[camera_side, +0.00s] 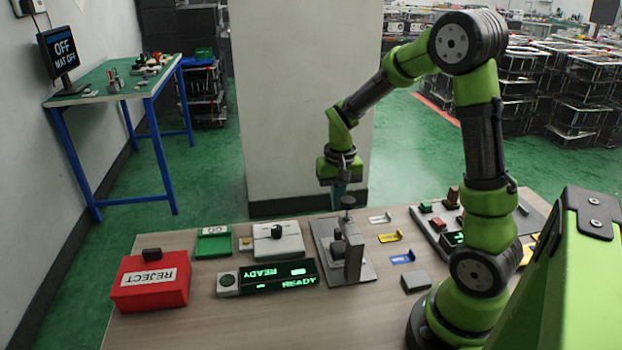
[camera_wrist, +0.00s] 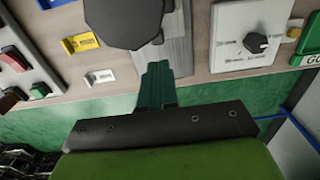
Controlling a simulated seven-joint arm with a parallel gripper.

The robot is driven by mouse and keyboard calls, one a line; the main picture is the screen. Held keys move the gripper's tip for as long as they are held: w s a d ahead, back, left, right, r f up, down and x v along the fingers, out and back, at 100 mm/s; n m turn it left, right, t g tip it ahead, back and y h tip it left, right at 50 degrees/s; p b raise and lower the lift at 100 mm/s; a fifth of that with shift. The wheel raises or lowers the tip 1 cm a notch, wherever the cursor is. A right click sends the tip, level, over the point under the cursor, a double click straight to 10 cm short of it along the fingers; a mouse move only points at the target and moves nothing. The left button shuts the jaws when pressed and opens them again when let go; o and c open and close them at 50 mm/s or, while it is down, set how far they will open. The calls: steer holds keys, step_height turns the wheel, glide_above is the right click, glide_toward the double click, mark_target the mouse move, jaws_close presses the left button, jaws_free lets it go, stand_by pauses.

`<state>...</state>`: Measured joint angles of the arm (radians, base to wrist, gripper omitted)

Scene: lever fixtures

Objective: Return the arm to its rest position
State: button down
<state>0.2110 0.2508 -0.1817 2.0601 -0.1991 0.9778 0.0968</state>
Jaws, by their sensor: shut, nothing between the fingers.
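My gripper (camera_side: 338,185) hangs from the green and black arm in the side view, pointing down above the far edge of the table, just behind the grey lever fixture (camera_side: 353,262). In the wrist view my gripper (camera_wrist: 157,72) shows as dark green fingers, shut and empty. The dark knob (camera_wrist: 124,20) lies in front of the fingers there, over the grey base plate (camera_wrist: 178,45). Whether finger and fixture touch cannot be told.
On the table (camera_side: 210,320) stand a red REJECT box (camera_side: 150,285), a green GO tray (camera_side: 214,242), a white dial box (camera_side: 278,241) and a READY display (camera_side: 280,275). Yellow (camera_side: 390,237) and blue (camera_side: 402,257) brackets and a grey block (camera_side: 415,281) lie right of the fixture.

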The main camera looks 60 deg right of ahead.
steer(key=shift+r, duration=0.8)
steer(key=s+a+r+n+t+y, duration=0.1)
steer(key=s+a+r+n+t, duration=0.1)
steer(key=a+r, duration=0.5)
steer(key=s+a+r+n+t+y, duration=0.1)
steer(key=s+a+r+n+t, duration=0.2)
steer(key=a, duration=0.6)
steer(key=s+r+t, duration=0.2)
steer(key=s+r, duration=0.1)
steer(key=s, duration=0.1)
steer(key=shift+r, duration=0.35)
